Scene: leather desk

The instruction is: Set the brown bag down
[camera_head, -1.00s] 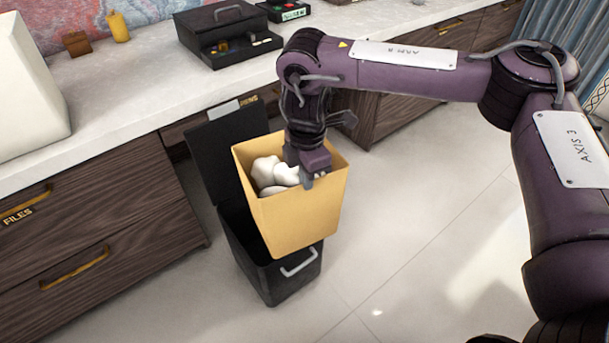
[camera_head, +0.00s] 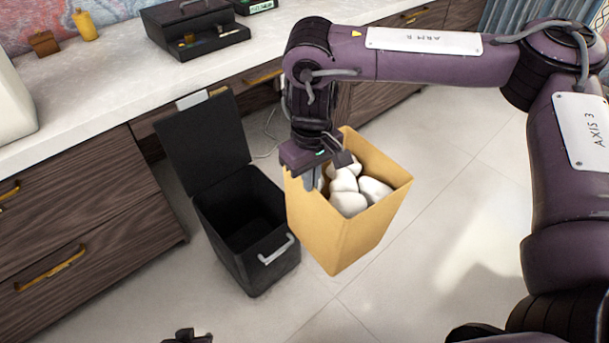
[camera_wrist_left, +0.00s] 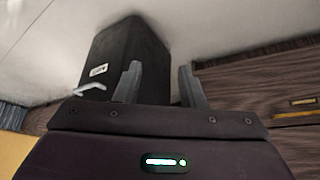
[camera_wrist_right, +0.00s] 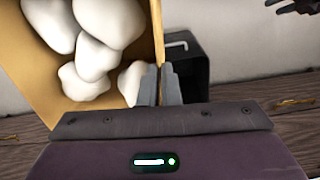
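The brown bag (camera_head: 340,228) is an open-topped tan bag filled with several white lumps (camera_head: 350,195). It hangs to the right of the black bin (camera_head: 262,262), slightly tilted; its contact with the floor cannot be made out. My right gripper (camera_head: 316,180) is shut on the bag's left rim. In the right wrist view the bag's edge (camera_wrist_right: 158,30) runs between the fingers (camera_wrist_right: 160,82). The bin's lid (camera_head: 200,145) stands open and its inside looks empty. My left gripper (camera_head: 187,337) barely shows at the bottom edge; in the left wrist view its fingers (camera_wrist_left: 160,82) are apart and empty.
Wooden drawers (camera_head: 85,225) under a pale desktop (camera_head: 95,105) stand left and behind the bin. A black case (camera_head: 195,35) sits on top. The tiled floor (camera_head: 440,215) right of the bag is clear.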

